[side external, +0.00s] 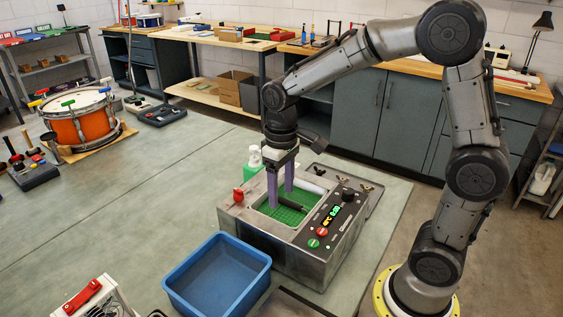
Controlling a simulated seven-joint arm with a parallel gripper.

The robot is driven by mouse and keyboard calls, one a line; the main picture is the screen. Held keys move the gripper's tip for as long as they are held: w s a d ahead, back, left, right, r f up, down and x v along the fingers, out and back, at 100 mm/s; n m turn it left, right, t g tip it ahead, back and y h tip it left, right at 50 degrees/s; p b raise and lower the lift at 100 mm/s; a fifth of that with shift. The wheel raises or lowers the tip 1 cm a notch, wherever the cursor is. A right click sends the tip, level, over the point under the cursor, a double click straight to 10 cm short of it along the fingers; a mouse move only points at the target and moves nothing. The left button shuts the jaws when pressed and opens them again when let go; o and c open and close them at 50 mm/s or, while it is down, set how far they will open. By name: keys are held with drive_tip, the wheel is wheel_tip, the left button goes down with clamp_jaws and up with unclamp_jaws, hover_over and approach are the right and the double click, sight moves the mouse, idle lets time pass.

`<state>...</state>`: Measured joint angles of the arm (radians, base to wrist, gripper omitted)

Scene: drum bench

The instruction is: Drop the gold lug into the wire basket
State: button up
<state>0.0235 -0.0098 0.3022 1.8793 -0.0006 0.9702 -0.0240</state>
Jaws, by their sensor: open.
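My gripper (281,199) has two purple fingers pointing down, apart, with no object visible between them. It is over the open top of a grey metal tank unit with a control panel (331,222). A green mesh (281,214) shows inside the opening; I cannot tell whether it is the wire basket. A dark bar (297,206) lies beside the fingertips. I cannot make out the gold lug; it may be hidden by the fingers or the tank wall. Small brass-coloured pieces (366,187) sit on the dark plate behind the tank, too small to identify.
An empty blue bin (217,276) stands in front of the tank. A green bottle with a white top (255,158) is behind it, and a red knob (238,195) is on its left corner. An orange drum (80,123) stands at the far left. The bench surface between is clear.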

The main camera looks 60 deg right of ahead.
wheel_tip(320, 180, up, 12)
drive_tip(key=shift+r, duration=0.15)
drive_tip(key=shift+r, duration=0.1)
idle(0.6)
drive_tip(key=s+r+t, duration=0.2)
drive_tip(key=s+r, duration=0.1)
drive_tip(key=s, duration=0.2)
drive_tip(key=s+f+t, duration=0.3)
drive_tip(key=s+f, duration=0.4)
drive_tip(key=s, duration=0.5)
drive_tip(key=shift+a+f+t, duration=0.3)
drive_tip(key=shift+a, duration=0.1)
drive_tip(key=shift+o, duration=0.4)
idle(0.6)
